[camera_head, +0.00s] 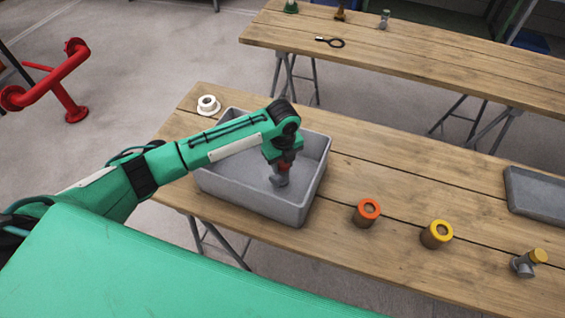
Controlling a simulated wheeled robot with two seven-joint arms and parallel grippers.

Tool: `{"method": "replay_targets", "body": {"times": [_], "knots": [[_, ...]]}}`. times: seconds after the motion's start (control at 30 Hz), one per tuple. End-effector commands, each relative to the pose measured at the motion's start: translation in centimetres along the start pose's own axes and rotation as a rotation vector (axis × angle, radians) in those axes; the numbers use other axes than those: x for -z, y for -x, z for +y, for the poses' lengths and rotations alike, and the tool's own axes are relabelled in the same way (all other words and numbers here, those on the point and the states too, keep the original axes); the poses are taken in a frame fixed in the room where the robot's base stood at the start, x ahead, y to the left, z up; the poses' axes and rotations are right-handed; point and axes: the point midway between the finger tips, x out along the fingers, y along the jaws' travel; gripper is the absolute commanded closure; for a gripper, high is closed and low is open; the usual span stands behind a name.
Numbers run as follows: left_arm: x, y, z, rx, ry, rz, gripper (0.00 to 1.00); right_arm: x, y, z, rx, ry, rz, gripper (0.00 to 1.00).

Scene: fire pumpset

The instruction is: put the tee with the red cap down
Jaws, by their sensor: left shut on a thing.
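The tee with the red cap (279,180) is a small grey fitting with a bit of red at its top. It hangs below my left gripper (283,165), which is shut on it and points down. Both are over the inside of the grey bin (304,208) on the near table. I cannot tell whether the tee touches the bin floor. The gripper's fingers hide much of the cap. My right gripper is not in view.
On the near table (405,190) are a white flanged ring (208,104), an orange-topped cylinder (367,212), a yellow-topped cylinder (436,234), a yellow-capped tee (528,263) and a grey tray (535,195). A second table (420,65) stands behind. Red piping (60,75) is far left.

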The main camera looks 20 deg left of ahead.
Motion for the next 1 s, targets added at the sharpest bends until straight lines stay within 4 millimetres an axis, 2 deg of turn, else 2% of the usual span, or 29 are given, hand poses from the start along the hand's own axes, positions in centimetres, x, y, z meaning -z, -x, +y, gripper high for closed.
{"method": "replay_targets", "body": {"times": [0.1, 0.4, 0.43, 0.53, 0.83, 1.0], "knots": [[0.0, -0.8, 0.0, 0.001, 0.0, -0.001, 1.0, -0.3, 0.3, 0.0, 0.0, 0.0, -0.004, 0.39], [0.0, -1.1, 0.0, 0.001, -0.001, -0.001, 1.0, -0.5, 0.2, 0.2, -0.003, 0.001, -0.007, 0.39], [0.0, -1.2, 0.0, 0.0, -0.001, -0.001, 0.62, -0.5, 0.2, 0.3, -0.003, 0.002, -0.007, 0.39], [0.0, -1.1, 0.0, 0.0, -0.001, -0.001, 0.43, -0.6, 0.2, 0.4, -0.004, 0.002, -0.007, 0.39], [0.0, -1.0, 0.0, 0.001, -0.001, -0.001, 0.42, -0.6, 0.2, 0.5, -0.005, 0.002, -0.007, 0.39], [-0.1, 0.5, -0.1, 0.004, -0.001, -0.002, 0.42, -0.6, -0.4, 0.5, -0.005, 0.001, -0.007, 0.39]]}}
